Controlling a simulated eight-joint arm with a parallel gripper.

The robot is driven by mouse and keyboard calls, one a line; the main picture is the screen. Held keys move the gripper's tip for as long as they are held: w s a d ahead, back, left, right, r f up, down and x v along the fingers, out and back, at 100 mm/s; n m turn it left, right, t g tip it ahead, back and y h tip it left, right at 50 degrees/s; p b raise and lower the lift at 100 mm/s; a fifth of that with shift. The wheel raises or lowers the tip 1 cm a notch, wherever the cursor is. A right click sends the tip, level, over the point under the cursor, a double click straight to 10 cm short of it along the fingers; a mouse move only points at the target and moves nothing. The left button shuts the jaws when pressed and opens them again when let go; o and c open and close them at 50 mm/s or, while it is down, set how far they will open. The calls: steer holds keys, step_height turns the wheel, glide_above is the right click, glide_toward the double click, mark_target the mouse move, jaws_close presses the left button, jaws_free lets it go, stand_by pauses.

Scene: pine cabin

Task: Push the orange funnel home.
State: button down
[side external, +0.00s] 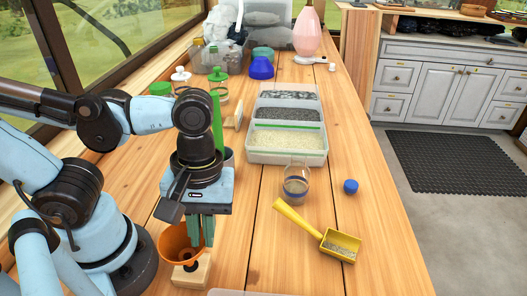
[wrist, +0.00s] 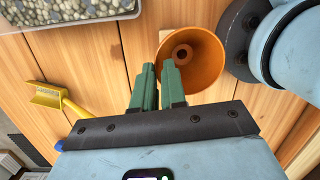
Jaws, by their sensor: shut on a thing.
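The orange funnel (side external: 173,244) stands wide end up over a small wooden block (side external: 194,275) on the bench. In the wrist view I look into the funnel (wrist: 207,65) and see its dark hole; a corner of the block (wrist: 165,34) shows behind it. My gripper (side external: 201,242) points down at the funnel's right side. Its green fingers (wrist: 158,68) are shut on the funnel's rim, one on each side of the wall. The fingers and funnel wall hide part of the spout, so I cannot tell how deep it sits in the block.
A yellow scoop (side external: 339,246) with grey grains lies to the right. A glass (side external: 296,183) and a blue ball (side external: 350,186) are behind it. A divided tray (side external: 287,154) of pebbles and grains is further back. Bare bench lies between funnel and scoop.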

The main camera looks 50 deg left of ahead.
steer(key=shift+f, duration=0.8)
steer(key=shift+f, duration=0.35)
steer(key=shift+f, duration=0.3)
steer(key=c, duration=1.1)
jaws_free()
steer(key=shift+r, duration=0.15)
